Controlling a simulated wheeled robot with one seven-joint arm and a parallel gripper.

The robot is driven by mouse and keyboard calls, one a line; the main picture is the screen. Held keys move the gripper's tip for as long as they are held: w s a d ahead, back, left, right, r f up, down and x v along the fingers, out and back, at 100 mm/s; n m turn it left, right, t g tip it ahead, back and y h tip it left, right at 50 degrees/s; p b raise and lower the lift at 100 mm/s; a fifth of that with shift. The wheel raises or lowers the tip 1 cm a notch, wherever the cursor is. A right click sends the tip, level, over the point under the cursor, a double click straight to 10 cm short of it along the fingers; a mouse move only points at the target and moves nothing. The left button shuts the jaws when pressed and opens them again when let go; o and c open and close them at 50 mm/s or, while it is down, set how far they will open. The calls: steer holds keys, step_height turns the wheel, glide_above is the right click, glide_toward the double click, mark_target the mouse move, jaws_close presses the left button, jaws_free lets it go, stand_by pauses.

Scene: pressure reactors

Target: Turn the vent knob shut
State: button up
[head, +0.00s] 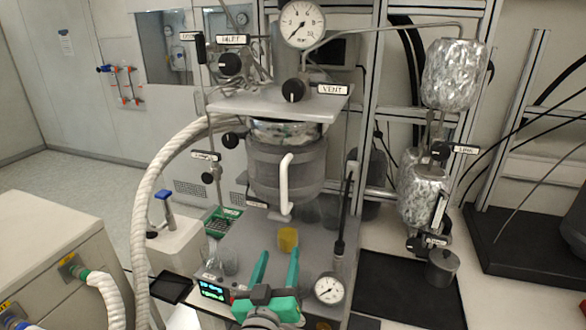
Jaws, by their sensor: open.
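The vent knob (294,90) is a round black knob with a pale pointer mark. It sits on the reactor's top plate, just left of the white label reading VENT (333,90) and below the large pressure gauge (302,24). My gripper (277,258) has green fingers and shows at the bottom centre, in front of the reactor vessel. The knob is in plain view.
The reactor vessel (287,170) with a white handle (284,182) stands between my gripper and the top plate. Another black knob (230,65) is at the plate's left. A small gauge (329,289) is right of my gripper. A white hose (143,215) curves at left.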

mark_target(292, 92)
step_height(292, 92, up, 21)
steer(key=w+m+h, duration=0.2)
steer(key=m+h, duration=0.1)
steer(key=m, duration=0.1)
steer(key=s+r+m, duration=0.2)
steer(key=s+r, duration=0.1)
steer(key=r, duration=0.5)
steer(key=s+r+m, duration=0.1)
steer(key=s+r, duration=0.3)
steer(key=r, duration=0.4)
steer(key=shift+g, duration=0.3)
steer(key=x, duration=1.1)
steer(key=shift+r, duration=0.15)
steer(key=c, duration=1.1)
